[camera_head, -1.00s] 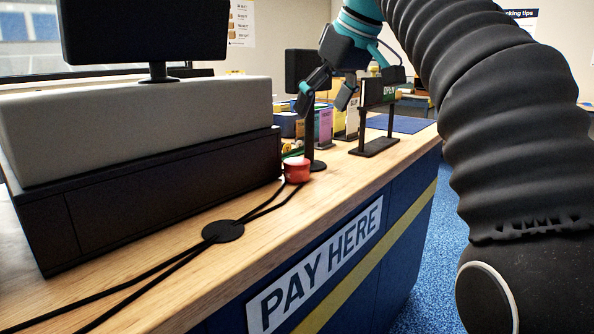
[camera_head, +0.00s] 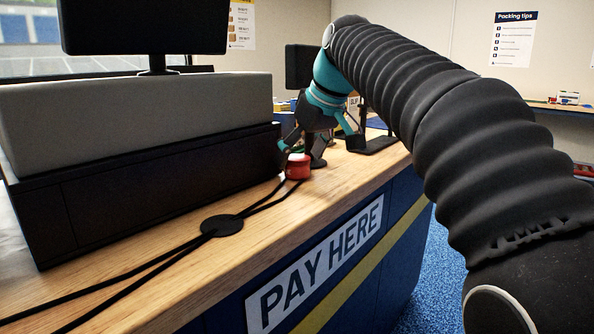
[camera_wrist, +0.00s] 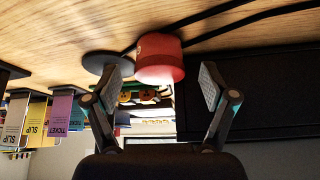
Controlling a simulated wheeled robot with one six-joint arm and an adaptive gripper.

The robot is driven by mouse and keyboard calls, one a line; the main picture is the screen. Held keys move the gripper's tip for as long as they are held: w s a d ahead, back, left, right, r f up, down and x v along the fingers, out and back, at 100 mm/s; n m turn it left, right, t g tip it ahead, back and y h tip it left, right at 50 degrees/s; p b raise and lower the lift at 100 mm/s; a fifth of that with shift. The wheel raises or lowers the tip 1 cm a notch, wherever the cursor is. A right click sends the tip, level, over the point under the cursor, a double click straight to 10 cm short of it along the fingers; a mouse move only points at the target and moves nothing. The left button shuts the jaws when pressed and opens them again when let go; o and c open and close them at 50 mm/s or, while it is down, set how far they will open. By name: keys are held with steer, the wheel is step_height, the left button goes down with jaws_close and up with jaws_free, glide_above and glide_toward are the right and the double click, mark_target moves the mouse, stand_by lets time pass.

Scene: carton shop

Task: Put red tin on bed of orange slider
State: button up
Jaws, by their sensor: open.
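The red tin (camera_head: 298,167) stands on the wooden counter, beside the dark cords and close to the black drawer unit. Its top is paler than its side in the head view. My gripper (camera_head: 318,142) is low over the counter, just behind and above the tin. In the wrist view, which shows the scene upside down, the tin (camera_wrist: 161,60) appears between the two open fingers of my gripper (camera_wrist: 162,78), slightly ahead of the tips, with gaps on both sides. Nothing is held. I cannot make out the orange slider in either view.
The black drawer unit (camera_head: 150,200) walls off the left side. A round black cord disc (camera_head: 222,225) lies nearer on the counter (camera_head: 270,250). A black stand foot (camera_wrist: 104,63) is close to one finger. Ticket and slip holders (camera_wrist: 60,112) stand beyond it.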

steer(key=shift+w+a+f, duration=0.2)
steer(key=shift+w+f, duration=0.05)
steer(key=shift+f, duration=0.25)
steer(key=c, duration=1.4)
